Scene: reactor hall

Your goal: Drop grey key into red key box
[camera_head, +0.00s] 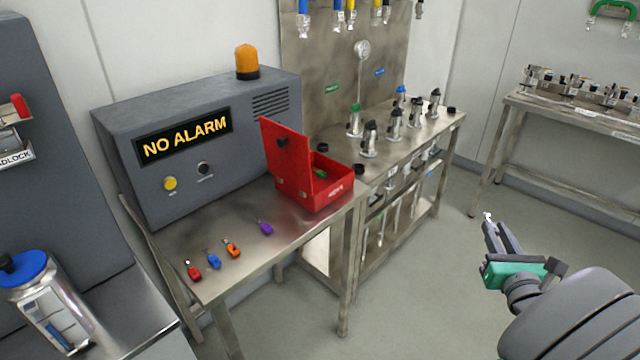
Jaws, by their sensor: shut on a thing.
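The red key box (318,195) stands with its lid raised on the right end of the metal table. A green item (320,174) shows inside it. My gripper (487,222) is at the right, over open floor, well apart from the box. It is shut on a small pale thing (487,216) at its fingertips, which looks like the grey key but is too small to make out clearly. Red (193,271), blue (213,259), orange (232,247) and purple (265,228) keys lie on the table in front of the alarm cabinet.
A grey alarm cabinet (200,130) reading "NO ALARM" stands behind the keys. A bench with several valves (370,138) adjoins the box's table at the right. Another bench (570,112) stands at the far right. The floor (420,290) between is clear.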

